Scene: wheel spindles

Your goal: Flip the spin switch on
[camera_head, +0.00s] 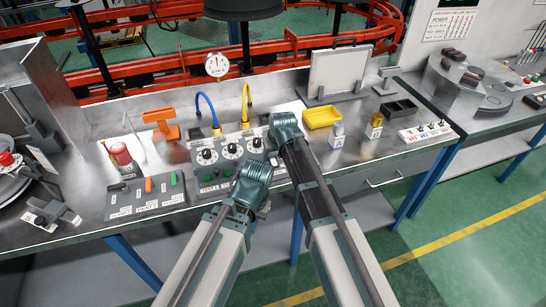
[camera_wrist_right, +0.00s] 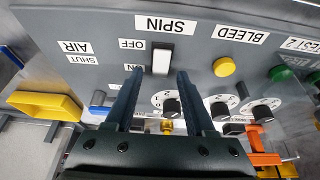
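The spin switch (camera_wrist_right: 162,60) is a white rocker on a grey panel (camera_wrist_right: 100,20) in the right wrist view, where the labels appear upside down. "SPIN" is above it in the picture; "OFF" and "ON" are at its left. Which position it is in, I cannot tell. My right gripper (camera_wrist_right: 160,74) is open and empty, its dark fingertips just short of the switch, one to each side. In the head view my right gripper (camera_head: 284,128) covers the panel's right part and hides the switch. My left gripper (camera_head: 253,182) is in front of the panel's lower edge; its fingers are unclear.
A yellow button (camera_wrist_right: 224,67) labelled "BLEED" and several dials (camera_wrist_right: 219,109) are near the switch. In the head view a button box (camera_head: 147,197) is at left. A yellow tray (camera_head: 321,117) and small blocks (camera_head: 375,127) are at right.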

